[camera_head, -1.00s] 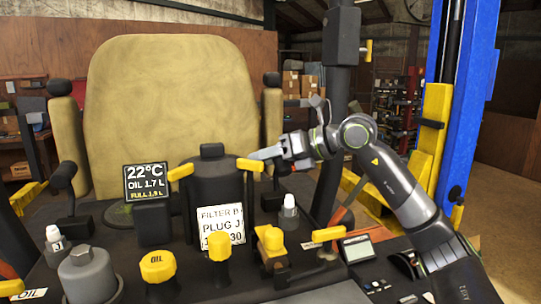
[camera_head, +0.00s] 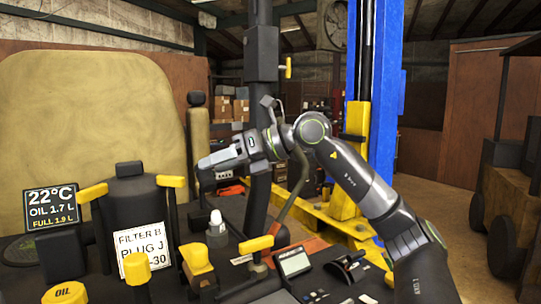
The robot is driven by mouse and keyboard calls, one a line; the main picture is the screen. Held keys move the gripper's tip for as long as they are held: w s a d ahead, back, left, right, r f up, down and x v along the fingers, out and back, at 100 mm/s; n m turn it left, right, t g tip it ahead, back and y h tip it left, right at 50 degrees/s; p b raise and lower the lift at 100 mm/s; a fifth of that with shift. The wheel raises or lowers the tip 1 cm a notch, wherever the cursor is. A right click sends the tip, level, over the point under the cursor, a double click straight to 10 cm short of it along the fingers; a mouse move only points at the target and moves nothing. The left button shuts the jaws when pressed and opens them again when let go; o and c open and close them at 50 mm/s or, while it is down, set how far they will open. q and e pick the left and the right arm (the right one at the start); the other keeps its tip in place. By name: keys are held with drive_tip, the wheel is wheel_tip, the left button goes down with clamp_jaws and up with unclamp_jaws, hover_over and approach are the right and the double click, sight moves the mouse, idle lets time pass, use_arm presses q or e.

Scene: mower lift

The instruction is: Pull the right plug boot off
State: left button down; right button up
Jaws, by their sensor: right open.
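The right plug boot seems to be the grey fitting with a white top (camera_head: 217,232), upright on the dark deck right of the filter sign. My right gripper (camera_head: 203,166) comes in from the right and points left. It is open and appears empty, above the boot in the picture and apart from it. My left gripper is not in view.
A yellow-handled lever (camera_head: 257,244) stands just right of the boot, and a yellow-capped part (camera_head: 196,258) in front of it. A dark canister (camera_head: 130,213) with yellow handles and the sign (camera_head: 143,252) are to the left. A dark post (camera_head: 261,90) rises behind.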

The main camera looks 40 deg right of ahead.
drive_tip(key=b+v, duration=0.5)
drive_tip(key=v, duration=0.6)
